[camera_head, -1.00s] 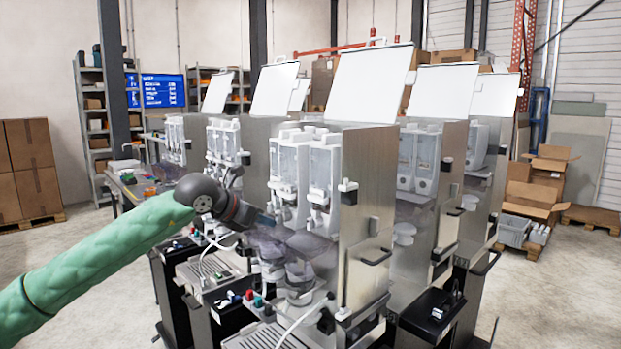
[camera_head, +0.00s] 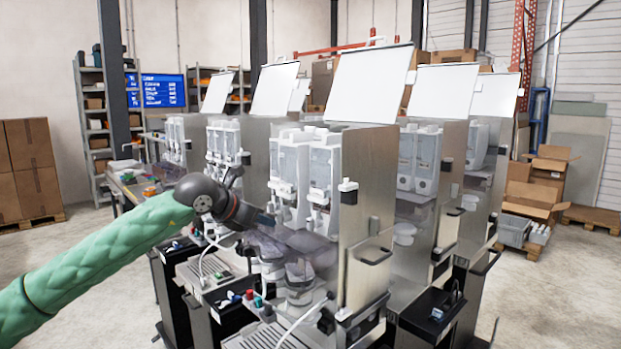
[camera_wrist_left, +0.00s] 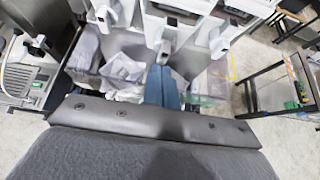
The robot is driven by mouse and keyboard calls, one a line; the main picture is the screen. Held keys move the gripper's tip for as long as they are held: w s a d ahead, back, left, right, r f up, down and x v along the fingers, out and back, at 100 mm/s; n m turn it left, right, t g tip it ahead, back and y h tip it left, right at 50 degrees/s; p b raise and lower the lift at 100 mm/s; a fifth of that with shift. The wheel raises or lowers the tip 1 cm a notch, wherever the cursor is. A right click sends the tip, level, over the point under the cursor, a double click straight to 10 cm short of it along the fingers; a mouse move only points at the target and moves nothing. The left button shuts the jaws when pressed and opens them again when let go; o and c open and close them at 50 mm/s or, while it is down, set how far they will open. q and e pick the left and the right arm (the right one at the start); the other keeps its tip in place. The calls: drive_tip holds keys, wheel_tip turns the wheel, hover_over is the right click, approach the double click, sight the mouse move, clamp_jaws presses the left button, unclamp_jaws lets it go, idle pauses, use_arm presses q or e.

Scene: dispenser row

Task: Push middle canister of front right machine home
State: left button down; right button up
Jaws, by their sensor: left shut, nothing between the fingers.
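The front right machine (camera_head: 368,210) is a steel cabinet with its lid raised. Clear canisters with white fronts (camera_head: 325,172) stand upright in its open front; whether one sits forward is hard to tell. In the left wrist view, several white spouts show, with the middle canister's spout (camera_wrist_left: 166,40) just beyond the fingers. My left gripper (camera_head: 268,221) is in front of the machine, below the canister fronts. Its blue fingers (camera_wrist_left: 162,86) are together and empty, pointing toward the middle spout; contact cannot be told. My right gripper is not in view.
Clear cups or bowls (camera_head: 298,272) sit below the spouts, near my left gripper. Another machine (camera_head: 225,150) stands to the left, and more stand behind. A work table (camera_wrist_left: 275,85) is at the right of the wrist view. Open floor lies at the front right.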

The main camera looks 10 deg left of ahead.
sight(276, 218)
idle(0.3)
use_arm(q)
drive_tip(key=shift+w+d, duration=0.1)
drive_tip(key=shift+w+d+b, duration=0.45)
drive_tip(key=shift+w+d, duration=0.45)
drive_tip(key=shift+w, duration=0.3)
drive_tip(key=shift+w+d+b, duration=0.1)
drive_tip(key=shift+b, duration=0.45)
drive_tip(key=shift+f, duration=0.1)
